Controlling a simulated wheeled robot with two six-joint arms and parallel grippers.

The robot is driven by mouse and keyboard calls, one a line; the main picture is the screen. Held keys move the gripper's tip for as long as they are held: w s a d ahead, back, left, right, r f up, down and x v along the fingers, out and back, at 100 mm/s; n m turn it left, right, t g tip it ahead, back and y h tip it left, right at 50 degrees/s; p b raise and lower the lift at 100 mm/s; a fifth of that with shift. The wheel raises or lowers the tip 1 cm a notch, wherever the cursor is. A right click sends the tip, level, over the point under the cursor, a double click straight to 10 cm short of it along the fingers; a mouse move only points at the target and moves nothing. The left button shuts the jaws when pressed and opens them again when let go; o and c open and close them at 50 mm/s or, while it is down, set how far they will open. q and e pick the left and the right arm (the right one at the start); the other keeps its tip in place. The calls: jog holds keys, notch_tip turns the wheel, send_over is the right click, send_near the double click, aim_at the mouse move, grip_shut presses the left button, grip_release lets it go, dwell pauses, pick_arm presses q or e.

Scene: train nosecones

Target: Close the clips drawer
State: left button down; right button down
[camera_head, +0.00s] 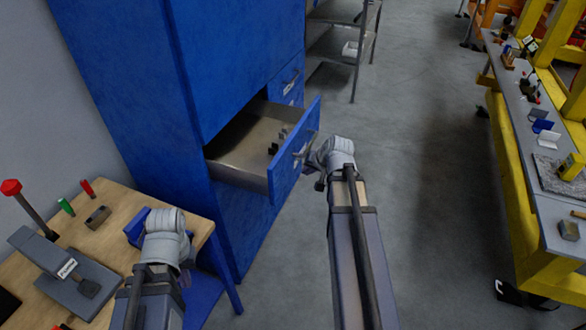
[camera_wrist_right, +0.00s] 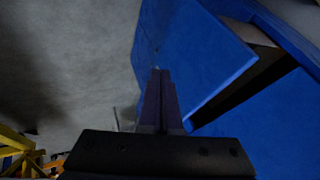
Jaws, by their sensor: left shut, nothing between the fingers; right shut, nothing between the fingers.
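The clips drawer (camera_head: 240,170) stands pulled out of the tall blue cabinet (camera_head: 160,90), with a blue front (camera_head: 292,165) and a grey metal inside. A few small dark clips (camera_head: 274,147) lie in it near the front. My right gripper (camera_head: 318,166) is just outside the drawer front, at its right end near the handle (camera_head: 301,150). In the right wrist view its fingers (camera_wrist_right: 158,75) are shut and empty, before the blue drawer front (camera_wrist_right: 190,60); I cannot tell whether they touch it. My left gripper (camera_head: 150,232) is over the wooden table, shut and empty, its fingertips mostly hidden.
The wooden table (camera_head: 110,228) at the lower left holds a grey tool with a red knob (camera_head: 11,187) and small parts. Another blue drawer (camera_head: 291,82) is shut behind the open one. A metal shelf (camera_head: 345,55) stands behind. Grey floor (camera_head: 430,200) is free to the right.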

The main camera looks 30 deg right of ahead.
jog(key=d, duration=0.2)
jog(key=b, duration=0.8)
send_near(289, 173)
notch_tip(289, 173, down, 3)
jog(key=w, duration=0.1)
jog(key=shift+w+a+f+m, duration=0.25)
jog(key=shift+w+m, duration=0.05)
jog(key=shift+w, duration=0.35)
jog(key=w+a, duration=0.5)
jog(key=w, duration=0.1)
jog(key=w+a, duration=0.6)
jog(key=w, duration=0.1)
jog(key=w+a, duration=0.5)
jog(key=w, duration=0.1)
jog(key=shift+w+a, duration=0.35)
jog(key=shift+w, duration=0.05)
jog(key=shift+w+a, duration=0.2)
jog(key=shift+a, duration=0.1)
jog(key=shift+w+r, duration=0.1)
